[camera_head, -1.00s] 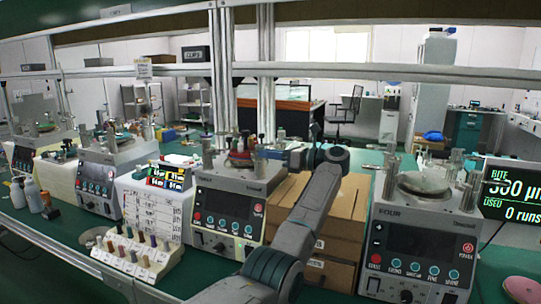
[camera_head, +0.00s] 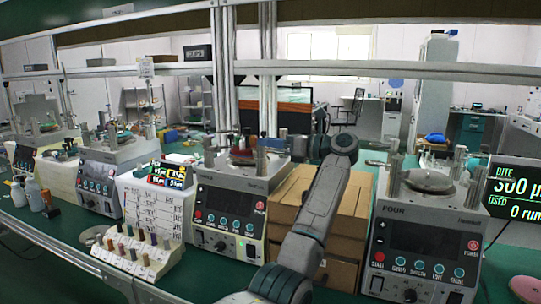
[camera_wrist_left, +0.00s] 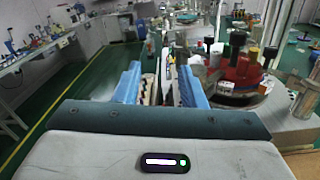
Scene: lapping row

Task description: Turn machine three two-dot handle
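Machine three (camera_head: 231,212) is a pale box with a dark panel and a row of buttons, left of the middle in the head view. Its top carries a round plate and upright posts. In the left wrist view its red plate (camera_wrist_left: 238,84) lies right of my fingers, with red, green, black and white tops around it. I cannot make out dots on any handle. My left gripper (camera_wrist_left: 160,72) is open, its two blue fingers apart with nothing held between them. In the head view its wrist (camera_head: 338,147) is behind and right of machine three. My right gripper is not in view.
Cardboard boxes (camera_head: 335,205) stand between machine three and machine four (camera_head: 424,240). A labelled rack of coloured pegs (camera_head: 137,250) is at the front left. A metal rail (camera_head: 400,70) crosses above the machines. A display (camera_head: 515,190) is at the right.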

